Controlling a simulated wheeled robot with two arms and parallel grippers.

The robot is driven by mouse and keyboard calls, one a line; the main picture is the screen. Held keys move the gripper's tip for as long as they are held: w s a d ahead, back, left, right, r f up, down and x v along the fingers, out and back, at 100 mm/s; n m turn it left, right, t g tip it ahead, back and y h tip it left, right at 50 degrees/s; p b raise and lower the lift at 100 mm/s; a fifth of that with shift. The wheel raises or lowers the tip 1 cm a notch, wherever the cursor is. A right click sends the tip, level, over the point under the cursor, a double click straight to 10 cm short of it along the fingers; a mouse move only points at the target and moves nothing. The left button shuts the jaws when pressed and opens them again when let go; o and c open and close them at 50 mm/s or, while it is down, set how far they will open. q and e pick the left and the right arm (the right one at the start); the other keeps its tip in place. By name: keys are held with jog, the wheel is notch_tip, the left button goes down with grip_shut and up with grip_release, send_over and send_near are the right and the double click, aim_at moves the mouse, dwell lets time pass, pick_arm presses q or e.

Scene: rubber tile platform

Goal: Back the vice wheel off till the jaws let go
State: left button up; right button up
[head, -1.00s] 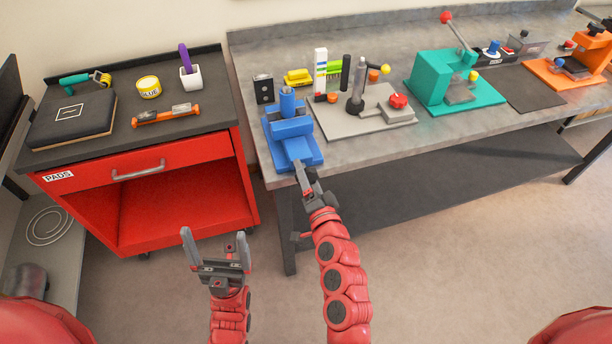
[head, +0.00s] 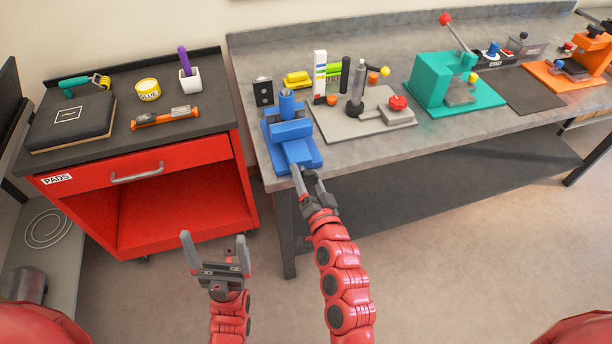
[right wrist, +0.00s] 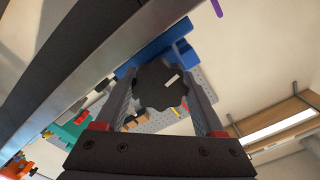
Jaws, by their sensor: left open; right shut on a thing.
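The blue vice (head: 296,150) stands at the left front corner of the grey bench. A blue cylinder (head: 287,101) stands upright at its jaws; I cannot tell whether the jaws touch it. The dark, lobed vice wheel (right wrist: 160,86), with a pale mark on it, shows in the right wrist view. My right gripper (head: 306,178) reaches up to the vice's front at the bench edge. It is shut on the wheel, one finger on each side in the right wrist view (right wrist: 162,100). My left gripper (head: 215,250) is open and empty in front of the red cabinet.
A grey plate with a red knob (head: 398,103) and a teal press (head: 440,80) stand right of the vice. The red cabinet (head: 180,155) with tools on top is to the left. The floor around my left gripper looks clear.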

jog(key=shift+w+d+r, duration=0.1)
jog(key=shift+r, duration=0.2)
jog(key=o, duration=1.1)
jog(key=shift+o, duration=1.3)
jog(key=shift+f, duration=0.2)
